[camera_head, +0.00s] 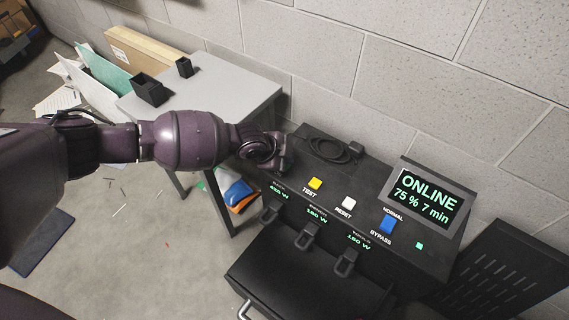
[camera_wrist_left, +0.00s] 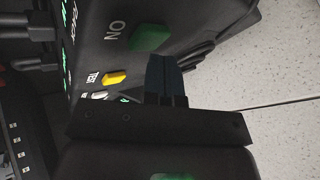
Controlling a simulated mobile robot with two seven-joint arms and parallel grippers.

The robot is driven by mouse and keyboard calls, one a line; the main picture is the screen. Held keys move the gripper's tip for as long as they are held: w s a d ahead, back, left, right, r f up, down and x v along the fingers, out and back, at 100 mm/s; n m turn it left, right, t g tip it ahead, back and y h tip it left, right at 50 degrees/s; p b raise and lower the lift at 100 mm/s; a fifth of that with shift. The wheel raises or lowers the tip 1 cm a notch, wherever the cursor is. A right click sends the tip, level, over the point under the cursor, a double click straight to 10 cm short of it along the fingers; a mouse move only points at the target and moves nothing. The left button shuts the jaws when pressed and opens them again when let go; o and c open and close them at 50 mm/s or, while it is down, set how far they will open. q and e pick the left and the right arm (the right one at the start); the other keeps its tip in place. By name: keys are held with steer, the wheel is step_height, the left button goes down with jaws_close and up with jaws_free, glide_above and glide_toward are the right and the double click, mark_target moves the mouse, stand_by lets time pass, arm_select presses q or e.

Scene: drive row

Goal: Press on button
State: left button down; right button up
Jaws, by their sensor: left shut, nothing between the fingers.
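The black control unit (camera_head: 375,205) stands against the wall. In the left wrist view, the green ON button (camera_wrist_left: 150,38) sits on its top face, with the yellow TEST button (camera_wrist_left: 115,78) and white RESET button (camera_wrist_left: 98,96) nearby. In the head view the ON button is hidden behind my left gripper (camera_head: 284,163). The left gripper is shut and empty. In the left wrist view its fingertips (camera_wrist_left: 163,57) are right by the ON button's edge; I cannot tell whether they touch it. My right gripper is not in view.
The unit also has a blue NORMAL/BYPASS switch (camera_head: 387,224) and a screen (camera_head: 424,195) reading ONLINE, 75 %, 7 min. A coiled black cable (camera_head: 338,151) lies behind the buttons. Several black plugs or levers line the front. A grey table (camera_head: 215,97) stands left.

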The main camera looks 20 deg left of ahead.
arm_select(q)
steer(key=shift+f, duration=0.5)
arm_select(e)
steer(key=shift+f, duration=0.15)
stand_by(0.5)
arm_select(q)
steer(key=shift+r, duration=0.85)
steer(key=shift+r+p, duration=0.1)
steer(key=shift+p, duration=0.2)
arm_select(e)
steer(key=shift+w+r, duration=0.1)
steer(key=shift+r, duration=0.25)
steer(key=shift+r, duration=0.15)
arm_select(q)
steer(key=shift+w+r+p, duration=0.1)
steer(key=shift+r+p, duration=0.45)
steer(key=shift+r, duration=0.7)
steer(key=shift+r+p, duration=0.6)
steer(key=shift+r, duration=0.75)
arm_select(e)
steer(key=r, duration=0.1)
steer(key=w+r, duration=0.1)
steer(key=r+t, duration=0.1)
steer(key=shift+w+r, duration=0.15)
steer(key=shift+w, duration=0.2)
arm_select(q)
steer(key=shift+f, duration=0.2)
